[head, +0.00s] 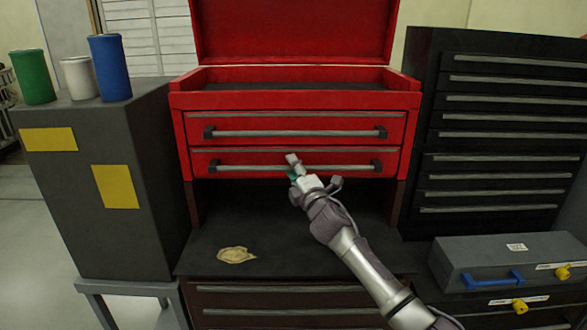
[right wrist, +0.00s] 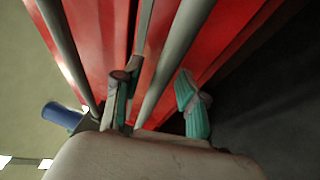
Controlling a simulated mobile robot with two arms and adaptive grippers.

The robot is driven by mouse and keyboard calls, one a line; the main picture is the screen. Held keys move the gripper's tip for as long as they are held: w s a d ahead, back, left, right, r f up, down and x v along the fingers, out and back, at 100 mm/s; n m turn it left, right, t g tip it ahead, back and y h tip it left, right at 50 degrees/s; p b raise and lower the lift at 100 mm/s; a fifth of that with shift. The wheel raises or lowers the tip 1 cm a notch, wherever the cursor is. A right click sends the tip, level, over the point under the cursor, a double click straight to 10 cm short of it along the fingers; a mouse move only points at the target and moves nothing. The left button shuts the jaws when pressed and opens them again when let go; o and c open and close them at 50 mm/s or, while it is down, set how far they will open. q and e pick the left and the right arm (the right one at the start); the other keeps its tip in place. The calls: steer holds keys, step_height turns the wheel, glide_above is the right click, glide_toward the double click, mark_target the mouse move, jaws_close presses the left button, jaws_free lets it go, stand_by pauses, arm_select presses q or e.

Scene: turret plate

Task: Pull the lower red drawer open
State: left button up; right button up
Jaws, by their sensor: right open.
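The lower red drawer (head: 226,157) of the red tool chest looks shut, its face level with the upper drawer. Its long grey handle bar (head: 247,168) runs across the front on dark end mounts. My right gripper (head: 295,170) is at the middle of this bar. In the right wrist view the bar (right wrist: 176,62) passes between the two teal fingers of the right gripper (right wrist: 157,103), which stand apart on either side of it. I cannot tell whether either finger touches the bar. My left gripper is not in view.
The upper red drawer (head: 300,123) with its own handle (head: 270,134) is just above. A crumpled tan cloth (head: 236,255) lies on the dark shelf below. A grey cabinet with cups (head: 78,78) stands left; black drawers (head: 505,130) and a grey case (head: 480,262) stand right.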

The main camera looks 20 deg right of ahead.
jaws_close()
stand_by(0.3)
steer(key=shift+f, duration=0.1)
